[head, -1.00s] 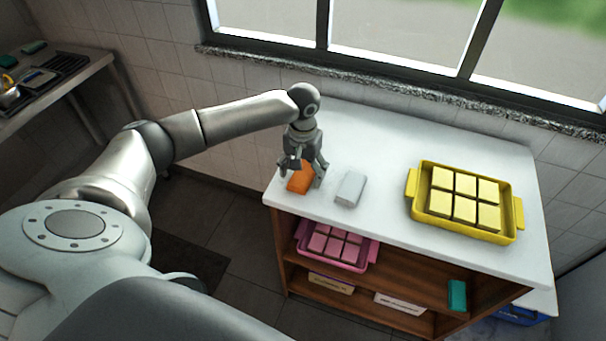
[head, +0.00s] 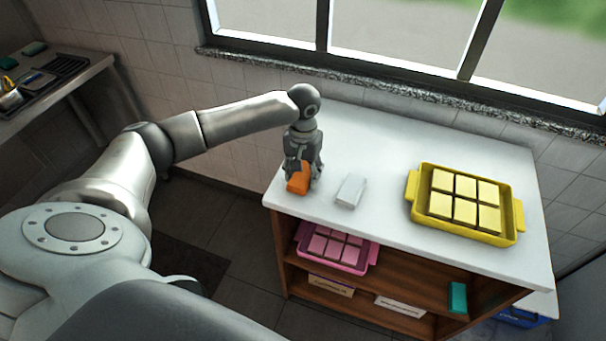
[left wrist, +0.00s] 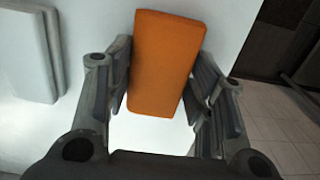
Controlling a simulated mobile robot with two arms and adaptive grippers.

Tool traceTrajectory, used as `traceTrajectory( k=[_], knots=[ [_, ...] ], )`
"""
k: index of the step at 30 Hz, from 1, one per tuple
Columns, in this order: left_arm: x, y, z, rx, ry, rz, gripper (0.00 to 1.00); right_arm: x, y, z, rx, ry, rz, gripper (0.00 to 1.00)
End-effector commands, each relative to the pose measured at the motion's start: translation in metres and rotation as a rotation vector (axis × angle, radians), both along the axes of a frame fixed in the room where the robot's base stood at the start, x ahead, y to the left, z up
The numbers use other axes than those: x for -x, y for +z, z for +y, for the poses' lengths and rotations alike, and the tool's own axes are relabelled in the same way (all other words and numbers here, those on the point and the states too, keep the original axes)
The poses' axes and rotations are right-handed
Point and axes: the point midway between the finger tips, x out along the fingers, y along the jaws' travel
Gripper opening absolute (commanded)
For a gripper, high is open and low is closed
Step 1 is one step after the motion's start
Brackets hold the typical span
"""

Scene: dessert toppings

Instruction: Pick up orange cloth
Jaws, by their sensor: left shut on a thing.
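The orange cloth (head: 298,184) is a small folded block at the left end of the white counter in the head view. My left gripper (head: 303,178) points down over it and is shut on it. In the left wrist view the orange cloth (left wrist: 163,62) lies between the two fingers of my left gripper (left wrist: 160,95). Whether the cloth still touches the counter is hard to tell. My right gripper is not in view.
A white folded cloth (head: 350,190) lies just right of the orange one. A yellow tray (head: 412,187) with several yellow blocks stands further right on the counter (head: 385,145). A pink tray (head: 372,254) and a teal block (head: 458,297) are on the shelf below. The window wall is behind.

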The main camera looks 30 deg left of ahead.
Motion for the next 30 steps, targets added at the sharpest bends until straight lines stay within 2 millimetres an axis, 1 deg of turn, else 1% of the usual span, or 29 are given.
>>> traceTrajectory(
  k=[6,8,10,15,16,18,24,30],
  knots=[
    [0.0,0.028,-0.001,0.001,-0.002,-0.004,0.27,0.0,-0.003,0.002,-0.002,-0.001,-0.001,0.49],
    [0.006,0.035,-0.006,0.002,-0.004,-0.002,0.27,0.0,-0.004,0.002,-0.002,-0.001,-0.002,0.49],
    [0.014,0.047,-0.012,0.001,-0.004,-0.003,0.27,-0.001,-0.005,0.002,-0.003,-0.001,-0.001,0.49],
    [0.037,0.084,-0.033,0.001,-0.006,-0.006,0.27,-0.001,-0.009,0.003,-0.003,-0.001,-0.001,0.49],
    [0.042,0.088,-0.036,0.0,-0.006,-0.005,0.27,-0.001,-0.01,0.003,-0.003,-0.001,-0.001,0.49],
    [0.055,0.093,-0.046,0.001,-0.006,-0.001,0.27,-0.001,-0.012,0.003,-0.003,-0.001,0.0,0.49],
    [0.083,0.11,-0.07,0.002,-0.004,-0.002,0.27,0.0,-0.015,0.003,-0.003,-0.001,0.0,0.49],
    [0.101,0.121,-0.085,0.002,-0.002,-0.001,0.27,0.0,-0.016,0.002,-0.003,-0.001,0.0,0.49]
  ],
)
